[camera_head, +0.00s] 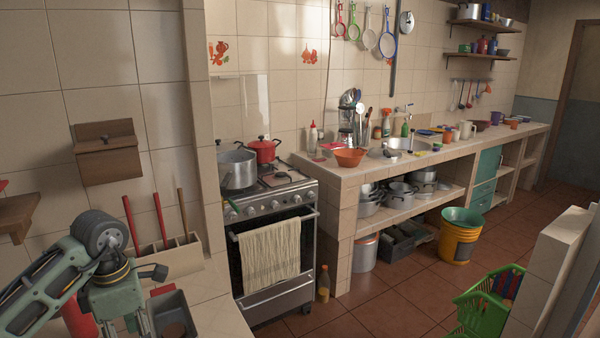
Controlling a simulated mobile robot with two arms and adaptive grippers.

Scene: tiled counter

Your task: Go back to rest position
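My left arm comes in from the lower left, with a green and dark jointed wrist over the tiled counter (215,292). The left gripper (115,305) is at the bottom edge, pointing down and partly cut off. Its fingertips are not clearly seen, so I cannot tell whether it is open or holds anything. A red object (77,318) shows just behind the arm, and a grey container (172,316) stands to the right of the gripper. My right gripper is not in view.
A beige holder (178,258) with several upright handles stands behind the arm. A stove (276,205) carries a grey pot (237,168) and a red pot (263,150). A yellow bucket (457,245) and a green crate (487,305) stand on the floor. Floor before the stove is partly clear.

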